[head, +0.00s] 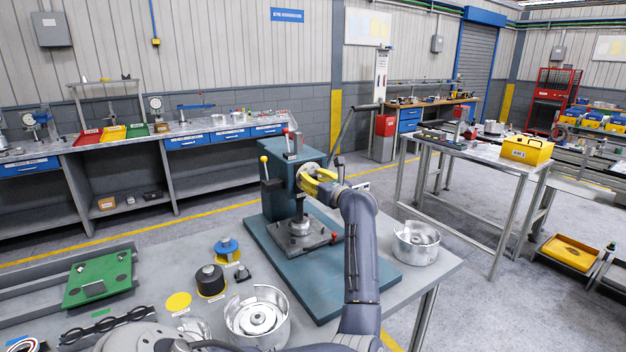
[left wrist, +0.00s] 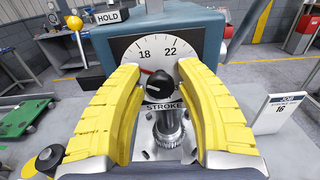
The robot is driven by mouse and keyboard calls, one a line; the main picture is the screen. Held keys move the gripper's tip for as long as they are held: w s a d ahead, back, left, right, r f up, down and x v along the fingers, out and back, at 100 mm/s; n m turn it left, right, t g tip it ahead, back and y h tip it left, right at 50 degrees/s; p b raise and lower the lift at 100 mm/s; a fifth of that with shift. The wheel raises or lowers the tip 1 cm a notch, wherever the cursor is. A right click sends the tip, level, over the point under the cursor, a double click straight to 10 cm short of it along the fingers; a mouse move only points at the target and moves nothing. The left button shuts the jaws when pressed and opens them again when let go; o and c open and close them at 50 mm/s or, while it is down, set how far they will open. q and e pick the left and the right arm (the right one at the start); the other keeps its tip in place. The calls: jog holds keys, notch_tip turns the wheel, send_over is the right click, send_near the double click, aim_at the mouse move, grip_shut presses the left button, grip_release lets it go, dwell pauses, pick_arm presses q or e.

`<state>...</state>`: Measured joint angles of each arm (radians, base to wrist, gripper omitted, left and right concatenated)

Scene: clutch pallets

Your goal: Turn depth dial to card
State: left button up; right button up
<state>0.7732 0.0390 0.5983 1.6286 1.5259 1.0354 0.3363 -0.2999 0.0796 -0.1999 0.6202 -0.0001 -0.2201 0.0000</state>
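The teal press (head: 285,175) stands on the near bench. In the left wrist view its white dial face (left wrist: 128,48) shows 18 and 22, with STROKE printed below. The black dial knob (left wrist: 160,85) has a white mark on its left side, and a short red mark is on the face just above it. My left gripper (head: 318,181) is at the press front; its yellow fingers (left wrist: 160,70) are spread on either side of the knob, with gaps showing. Contact cannot be told. A white job card (left wrist: 287,113) at the right reads 16. My right gripper is not in view.
A HOLD sign (left wrist: 108,16) stands left of the dial. A metal spindle (left wrist: 168,130) is below the knob. A silver drum (head: 416,243) is right of the press; another (head: 257,318) is in front. A green tray (head: 98,279) lies at the left.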

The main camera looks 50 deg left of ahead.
pick_arm(q)
grip_shut()
jog(key=shift+r, duration=0.1)
jog(key=shift+m, duration=0.7)
jog(key=shift+r, duration=0.1)
jog(key=shift+o, duration=0.2)
grip_release()
jog(key=shift+w+d, duration=0.1)
jog(key=o, duration=0.4)
jog(key=shift+f, duration=0.2)
